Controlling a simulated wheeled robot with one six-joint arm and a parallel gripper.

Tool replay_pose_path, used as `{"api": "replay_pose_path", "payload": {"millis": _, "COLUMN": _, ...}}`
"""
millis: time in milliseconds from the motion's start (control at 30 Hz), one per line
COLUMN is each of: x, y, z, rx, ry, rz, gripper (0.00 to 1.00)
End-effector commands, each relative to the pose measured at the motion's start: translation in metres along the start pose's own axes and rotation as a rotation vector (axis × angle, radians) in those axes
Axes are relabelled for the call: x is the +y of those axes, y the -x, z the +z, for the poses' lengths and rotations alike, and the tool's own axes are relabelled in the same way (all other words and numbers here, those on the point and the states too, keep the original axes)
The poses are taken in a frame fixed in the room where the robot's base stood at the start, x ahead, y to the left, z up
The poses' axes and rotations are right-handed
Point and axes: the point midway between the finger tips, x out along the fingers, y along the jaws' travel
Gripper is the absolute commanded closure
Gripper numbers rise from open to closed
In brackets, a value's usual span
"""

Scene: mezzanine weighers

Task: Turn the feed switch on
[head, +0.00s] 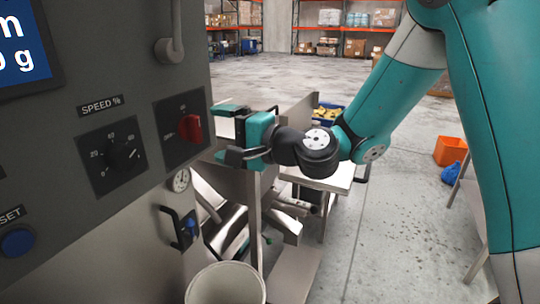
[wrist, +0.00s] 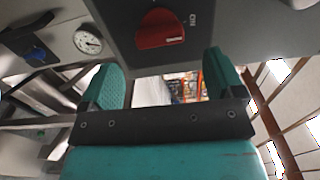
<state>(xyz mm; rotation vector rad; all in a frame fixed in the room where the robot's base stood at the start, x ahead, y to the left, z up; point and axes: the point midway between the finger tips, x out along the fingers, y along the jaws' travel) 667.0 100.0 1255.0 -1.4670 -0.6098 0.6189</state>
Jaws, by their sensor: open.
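The red rotary switch (head: 190,127) sits on a dark square plate on the grey panel's right part. In the wrist view the red knob (wrist: 158,28) is near the top, with a pale mark at its lower right and an "ON" label beside it. I take it as the feed switch; no "feed" label is readable. My gripper (head: 230,133) is open and empty just right of the switch, apart from it. In the wrist view my gripper's teal fingers (wrist: 160,65) are spread either side, below the knob.
A black speed knob (head: 122,154) and a blue reset button (head: 18,241) are on the panel. Below are a round gauge (head: 181,180), a blue-marked handle (head: 190,226) and a pale bucket (head: 226,286). A metal table (head: 335,180) stands behind my gripper.

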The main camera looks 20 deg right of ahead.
Motion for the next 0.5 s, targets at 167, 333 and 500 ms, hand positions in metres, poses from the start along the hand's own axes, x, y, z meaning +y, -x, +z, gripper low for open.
{"api": "replay_pose_path", "payload": {"millis": 167, "x": 0.006, "y": 0.049, "z": -0.002, "rx": 0.008, "ry": 0.0, "rz": -0.002, "gripper": 0.13}}
{"api": "replay_pose_path", "payload": {"millis": 333, "x": 0.005, "y": 0.092, "z": -0.002, "rx": 0.009, "ry": 0.002, "rz": -0.002, "gripper": 0.13}}
{"api": "replay_pose_path", "payload": {"millis": 500, "x": 0.004, "y": 0.106, "z": -0.001, "rx": 0.001, "ry": 0.006, "rz": -0.008, "gripper": 0.13}}
